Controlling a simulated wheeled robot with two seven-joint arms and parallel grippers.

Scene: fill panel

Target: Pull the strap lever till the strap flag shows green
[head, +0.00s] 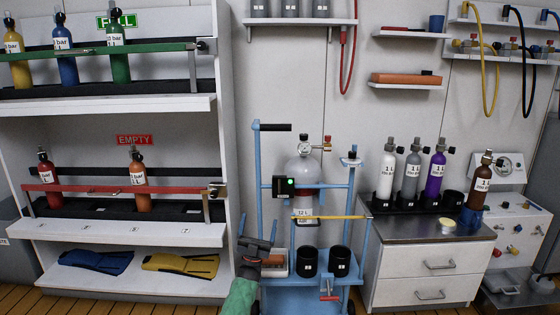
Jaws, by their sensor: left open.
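A grey 12 L cylinder (304,172) stands upright in a blue trolley (257,170). A blue band (325,186) crosses the cylinder, and a yellow bar (335,217) lies lower across the trolley. I cannot tell for sure which part is the strap lever. My left gripper (262,256) is open at the trolley's lower left, below the flag box, with nothing seen between its fingers. My right gripper is not in view.
Two black cups (307,261) stand on the trolley, with a red-handled part (330,297) below. A shelf rack (175,105) with small cylinders stands left. A drawer cabinet (430,262) with several small cylinders stands close to the right. Hoses hang on the wall.

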